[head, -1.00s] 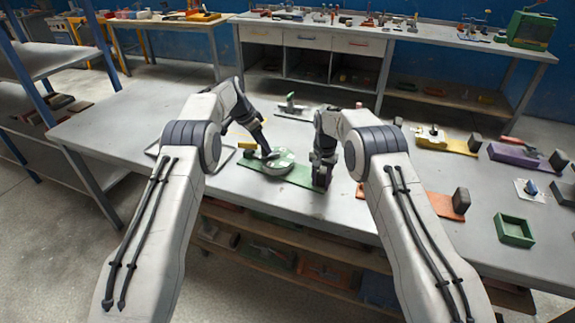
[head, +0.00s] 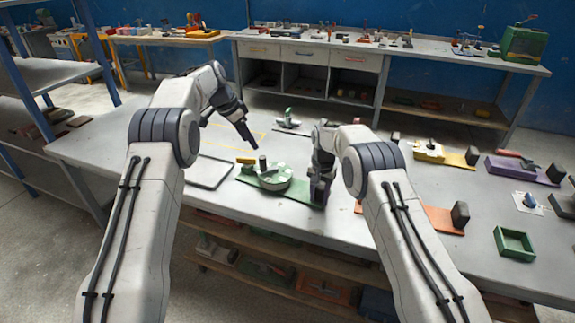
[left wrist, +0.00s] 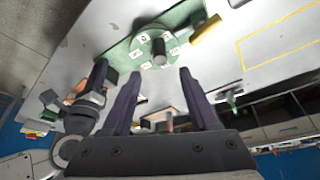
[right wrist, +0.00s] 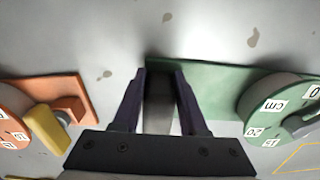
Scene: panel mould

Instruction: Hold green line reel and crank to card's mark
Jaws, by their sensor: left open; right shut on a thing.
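The green line reel is a green base (head: 300,194) with a round dial (head: 270,177) and an upright grey crank knob (head: 263,163). The dial (right wrist: 275,108) has white number labels and a "cm" label in the right wrist view. My right gripper (head: 318,190) is shut on the dark grey block (right wrist: 160,105) at the base's right end. My left gripper (head: 247,139) is open and empty, above and behind the reel. In the left wrist view the dial (left wrist: 146,50) and knob (left wrist: 158,52) show beyond its fingers, apart from them. I cannot make out the card.
A yellow block (head: 246,160) lies at the reel's back left edge. An orange device (head: 440,219) stands to the right, with yellow (head: 455,157) and purple (head: 520,170) ones behind. A green open box (head: 514,240) is at far right. A grey tray outline (head: 207,183) lies left.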

